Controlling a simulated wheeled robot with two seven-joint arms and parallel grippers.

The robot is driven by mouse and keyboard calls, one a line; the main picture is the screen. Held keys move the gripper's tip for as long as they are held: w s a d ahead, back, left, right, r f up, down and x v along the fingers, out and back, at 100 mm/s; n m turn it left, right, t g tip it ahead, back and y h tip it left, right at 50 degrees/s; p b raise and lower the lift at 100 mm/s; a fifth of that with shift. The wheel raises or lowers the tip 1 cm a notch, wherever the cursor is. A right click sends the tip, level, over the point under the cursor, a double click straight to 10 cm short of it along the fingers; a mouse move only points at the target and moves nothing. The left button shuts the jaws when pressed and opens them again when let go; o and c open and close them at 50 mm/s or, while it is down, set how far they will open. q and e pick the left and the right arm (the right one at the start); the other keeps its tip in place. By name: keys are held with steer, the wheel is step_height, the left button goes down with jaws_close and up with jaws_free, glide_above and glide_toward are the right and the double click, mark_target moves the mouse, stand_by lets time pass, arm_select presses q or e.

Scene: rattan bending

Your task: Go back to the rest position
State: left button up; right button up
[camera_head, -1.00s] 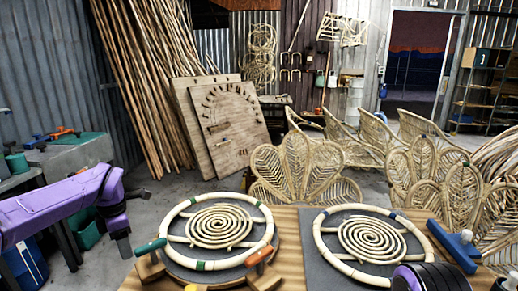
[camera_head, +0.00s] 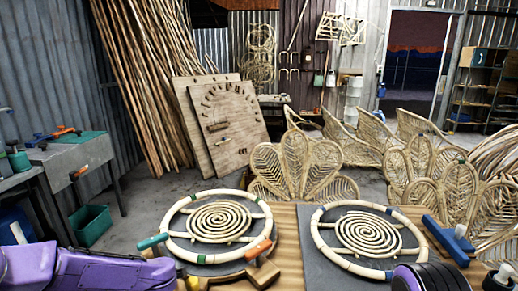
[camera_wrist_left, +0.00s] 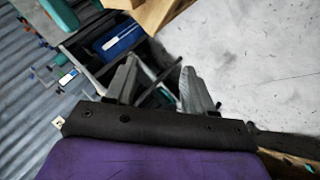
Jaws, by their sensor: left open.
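My left gripper (camera_wrist_left: 157,78) shows in the left wrist view. Its two grey fingers are apart with nothing between them. In the head view only purple links of my left arm lie along the bottom left edge; the gripper is hidden there. My right gripper is not in view. Two round rattan frames, the left one (camera_head: 262,221) and the right one (camera_head: 319,239), each with a coiled spiral in the middle, lie on dark boards on the wooden table (camera_head: 284,222).
Clamps with a teal handle (camera_head: 153,241) and an orange handle (camera_head: 258,249) sit at the left frame's near edge. A blue-handled tool (camera_head: 448,241) lies at the right. A workbench (camera_head: 78,152) and a teal bin (camera_head: 90,226) stand at the left. Woven chairs stand behind the table.

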arm_select(q)
steer(key=s+d+f+m+t+h, duration=0.1)
steer(key=s+d+f+m+h, duration=0.15)
steer(key=s+f+m, duration=0.4)
steer(key=s+d+f+m+t+h, duration=0.1)
steer(key=s+d+f+m, duration=0.25)
steer(key=s+f, duration=0.5)
steer(key=s+f+m+g, duration=0.1)
steer(key=s+m, duration=0.1)
steer(key=s, duration=0.8)
steer(key=s+a+f+m+g, duration=0.1)
steer(key=s+f+m+g, duration=0.1)
steer(key=s, duration=0.9)
steer(key=shift+s+a+m+g+h, duration=0.15)
steer(key=shift+a+m+g+h, duration=0.25)
steer(key=shift+m, duration=0.3)
steer(key=shift+d+f, duration=0.1)
